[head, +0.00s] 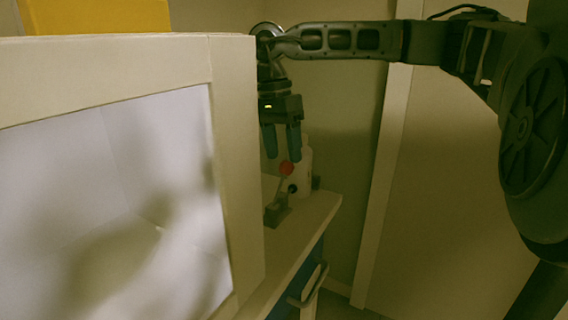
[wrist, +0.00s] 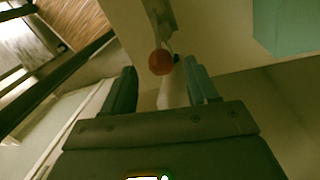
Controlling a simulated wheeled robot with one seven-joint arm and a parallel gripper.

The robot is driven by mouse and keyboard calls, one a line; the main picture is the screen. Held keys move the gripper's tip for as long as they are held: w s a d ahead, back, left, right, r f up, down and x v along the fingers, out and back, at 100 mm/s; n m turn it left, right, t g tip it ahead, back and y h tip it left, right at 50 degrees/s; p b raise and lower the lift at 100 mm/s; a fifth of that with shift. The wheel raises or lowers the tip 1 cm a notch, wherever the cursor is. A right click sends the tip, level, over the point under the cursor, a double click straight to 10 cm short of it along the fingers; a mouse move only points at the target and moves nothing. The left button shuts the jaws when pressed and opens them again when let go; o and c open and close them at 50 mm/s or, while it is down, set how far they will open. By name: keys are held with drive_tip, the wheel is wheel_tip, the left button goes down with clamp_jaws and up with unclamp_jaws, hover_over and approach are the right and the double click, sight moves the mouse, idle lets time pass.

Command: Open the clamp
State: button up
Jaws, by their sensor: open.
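The clamp (head: 277,208) is a small metal device on the countertop, with a lever that ends in a red ball knob (head: 287,168). The red knob (wrist: 160,62) also shows in the wrist view, just beyond and between the fingertips. The clamp's metal arm (wrist: 158,15) runs up from it to the top edge of that view. My gripper (head: 282,153) points down above the clamp, with its fingers open and apart. In the wrist view, my gripper (wrist: 162,80) has a finger on each side of the knob, and neither visibly touches it.
A white bottle (head: 304,172) stands right behind the clamp and partly shows. A large framed panel (head: 236,150) at the left hides part of the counter (head: 318,212). A blue cabinet front with a handle (head: 315,285) is below. A wall and door frame are at the right.

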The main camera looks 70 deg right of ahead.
sight(284, 160)
drive_tip(key=shift+s+a+f, duration=0.1)
drive_tip(key=shift+f, duration=0.65)
drive_tip(key=shift+s+a+f, duration=0.1)
drive_tip(key=shift+f, duration=0.65)
drive_tip(key=shift+d, duration=0.1)
clamp_jaws()
